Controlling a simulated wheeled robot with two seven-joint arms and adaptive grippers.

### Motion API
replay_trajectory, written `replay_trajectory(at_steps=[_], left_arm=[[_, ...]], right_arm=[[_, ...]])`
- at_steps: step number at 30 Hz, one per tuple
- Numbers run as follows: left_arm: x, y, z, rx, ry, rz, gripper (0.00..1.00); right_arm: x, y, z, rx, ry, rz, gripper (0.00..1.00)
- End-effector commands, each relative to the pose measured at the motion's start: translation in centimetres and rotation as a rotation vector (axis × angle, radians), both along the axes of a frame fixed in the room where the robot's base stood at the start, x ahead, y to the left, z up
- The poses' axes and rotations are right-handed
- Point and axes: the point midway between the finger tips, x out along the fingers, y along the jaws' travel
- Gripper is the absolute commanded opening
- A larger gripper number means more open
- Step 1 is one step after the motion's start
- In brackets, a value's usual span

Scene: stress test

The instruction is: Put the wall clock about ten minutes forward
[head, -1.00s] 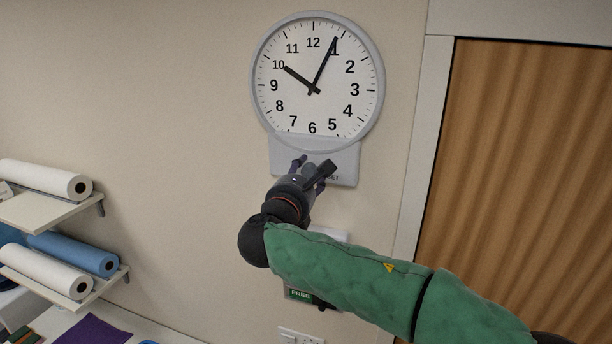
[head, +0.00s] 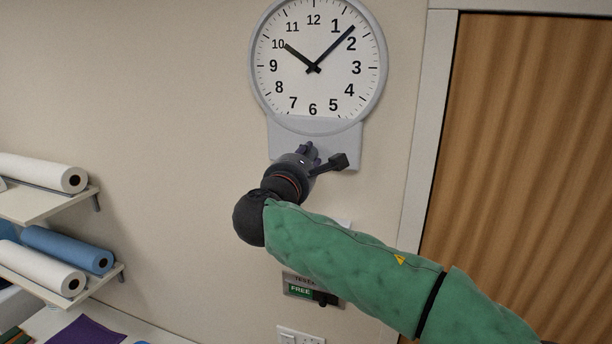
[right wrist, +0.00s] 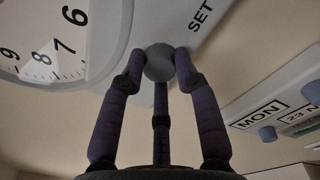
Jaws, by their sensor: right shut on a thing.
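The round wall clock (head: 300,97) hangs on the wall, with a white face and grey rim. Its short hour hand (head: 298,54) points near the 10. Its long minute hand (head: 337,45) points between the 1 and the 2. A grey housing (head: 285,134) extends below the dial. In the right wrist view a round grey set knob (right wrist: 159,66) sticks out beside the word SET. My right gripper (head: 318,153) is shut on this knob, its three fingers around it. In the head view the gripper hides the knob. My left gripper is not in view.
Below the clock a small panel with a green FREE sign (head: 300,290) is partly hidden by my right arm. The right wrist view shows a calendar panel (right wrist: 270,108) with small knobs. Shelves with paper rolls (head: 45,174) are at left, a wood-slatted surface (head: 530,150) at right.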

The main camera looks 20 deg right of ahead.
Motion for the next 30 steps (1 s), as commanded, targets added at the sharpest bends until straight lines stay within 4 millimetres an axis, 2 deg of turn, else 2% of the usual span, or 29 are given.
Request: replay_trajectory(at_steps=[1,12,21,30], left_arm=[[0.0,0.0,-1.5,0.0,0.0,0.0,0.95],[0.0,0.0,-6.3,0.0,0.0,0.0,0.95],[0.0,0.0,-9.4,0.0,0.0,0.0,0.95],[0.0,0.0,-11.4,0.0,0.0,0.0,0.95]], right_arm=[[0.0,0.0,-0.6,0.041,-0.028,-0.001,0.0],[0.0,0.0,-0.6,0.331,-0.224,-0.001,0.0],[0.0,0.1,-0.5,0.564,-0.38,-0.001,0.0],[0.1,0.1,-0.4,0.748,-0.503,-0.001,0.0]])
